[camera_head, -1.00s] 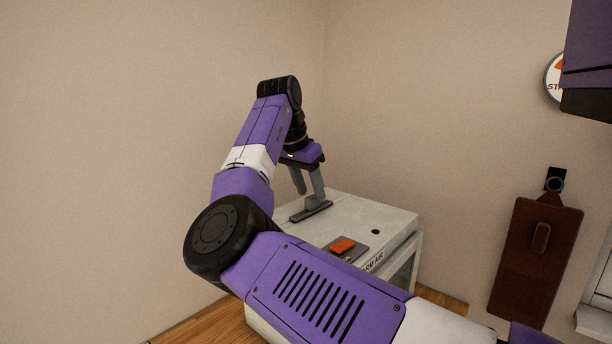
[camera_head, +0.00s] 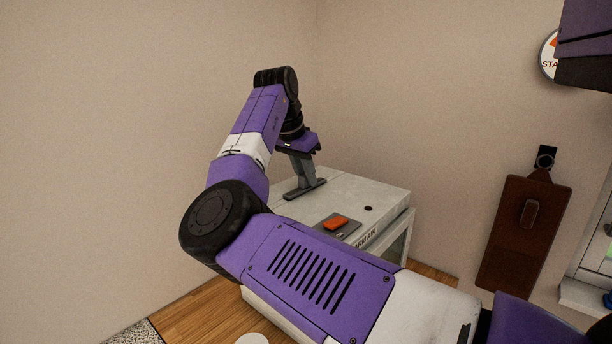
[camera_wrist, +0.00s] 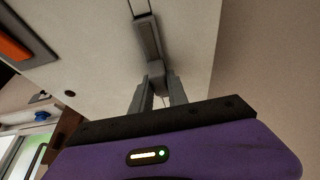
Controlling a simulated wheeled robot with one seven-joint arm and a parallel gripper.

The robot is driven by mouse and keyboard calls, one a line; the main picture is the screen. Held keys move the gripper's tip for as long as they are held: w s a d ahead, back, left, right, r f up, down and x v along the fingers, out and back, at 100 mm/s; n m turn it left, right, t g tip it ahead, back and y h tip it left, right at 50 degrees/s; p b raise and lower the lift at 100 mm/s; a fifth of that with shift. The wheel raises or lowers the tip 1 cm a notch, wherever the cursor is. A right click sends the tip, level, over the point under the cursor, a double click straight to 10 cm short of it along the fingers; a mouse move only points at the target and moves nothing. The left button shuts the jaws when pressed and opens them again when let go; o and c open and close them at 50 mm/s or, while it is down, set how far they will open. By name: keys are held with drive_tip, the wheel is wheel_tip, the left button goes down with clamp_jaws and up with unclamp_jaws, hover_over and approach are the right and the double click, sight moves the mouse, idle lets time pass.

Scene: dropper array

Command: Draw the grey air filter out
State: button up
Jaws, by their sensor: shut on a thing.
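The grey air filter (camera_head: 308,190) shows as a flat grey bar with an upright grip, at the top of the white box (camera_head: 372,192). In the wrist view the filter (camera_wrist: 147,38) runs away from my gripper (camera_wrist: 158,84), with its grip block between the fingertips. My gripper (camera_head: 301,174) points down over the filter in the head view and is shut on that grip. The bar appears level with the box top, and the filter's lower part is hidden.
An orange switch (camera_head: 336,222) on a grey plate sits on the box top, with a small dark hole (camera_head: 368,208) nearby. A wall stands close behind the box. A brown board (camera_head: 524,235) hangs on the right wall. A wooden surface (camera_head: 190,305) lies below.

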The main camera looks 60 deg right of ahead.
clamp_jaws()
drive_tip(key=shift+r+p, duration=0.7)
drive_tip(key=shift+p, duration=0.25)
idle(0.4)
drive_tip(key=shift+r+p, duration=2.3)
drive_tip(key=shift+p, duration=0.15)
drive_tip(key=shift+r, duration=1.1)
